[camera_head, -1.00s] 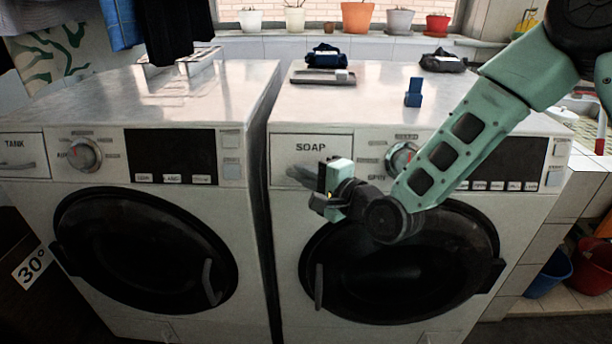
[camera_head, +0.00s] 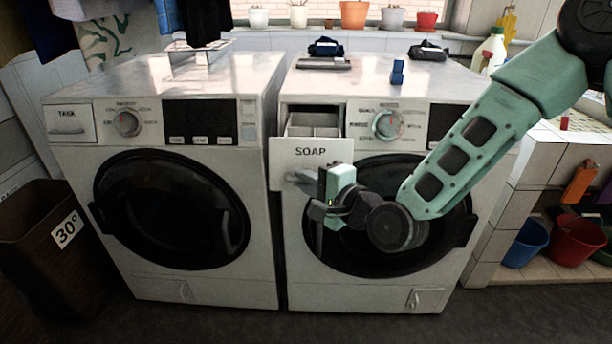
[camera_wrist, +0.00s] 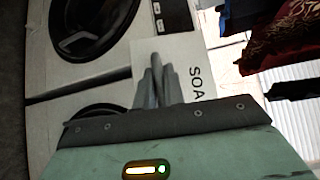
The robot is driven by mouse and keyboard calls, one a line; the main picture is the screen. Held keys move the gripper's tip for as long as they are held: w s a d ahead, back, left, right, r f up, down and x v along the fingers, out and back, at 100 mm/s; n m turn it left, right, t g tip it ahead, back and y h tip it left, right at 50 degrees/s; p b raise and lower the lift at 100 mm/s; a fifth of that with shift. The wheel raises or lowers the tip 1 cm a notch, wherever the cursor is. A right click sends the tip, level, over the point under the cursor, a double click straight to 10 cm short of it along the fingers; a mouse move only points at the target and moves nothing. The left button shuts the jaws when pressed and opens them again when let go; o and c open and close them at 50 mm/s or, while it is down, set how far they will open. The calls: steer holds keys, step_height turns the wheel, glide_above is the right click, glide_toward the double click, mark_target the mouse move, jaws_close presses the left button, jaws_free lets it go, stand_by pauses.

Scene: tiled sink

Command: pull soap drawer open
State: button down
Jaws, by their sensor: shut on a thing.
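The soap drawer (camera_head: 312,151), with a white front marked SOAP, stands pulled out of the right washing machine (camera_head: 292,225). Its inner compartments (camera_head: 313,124) show behind the front. My gripper (camera_head: 308,185) is at the drawer's front, at the grey handle (camera_head: 296,178). It is shut on the handle, which my gripper partly hides. In the wrist view the drawer front (camera_wrist: 185,60) and its SOAP lettering appear sideways, with grey fingers (camera_wrist: 158,88) against the front.
A second washing machine (camera_head: 265,270) stands to the left, with a brown basket (camera_head: 35,245) beyond it. A small blue object (camera_head: 397,72) and dark items lie on the machine tops. Blue (camera_head: 524,243) and red (camera_head: 575,240) buckets stand at the right. The floor in front is clear.

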steer(key=shift+s, duration=0.35)
steer(key=c, duration=1.5)
jaws_free()
steer(key=r+p+v, duration=0.1)
steer(key=p+v, duration=0.5)
steer(key=v, duration=0.3)
steer(key=shift+w+d, duration=0.2)
steer(key=shift+w, duration=0.05)
steer(key=shift+d+p, duration=0.1)
steer(key=shift+p, duration=0.65)
steer(key=shift+s+d+p, duration=0.1)
steer(key=shift+p, duration=0.45)
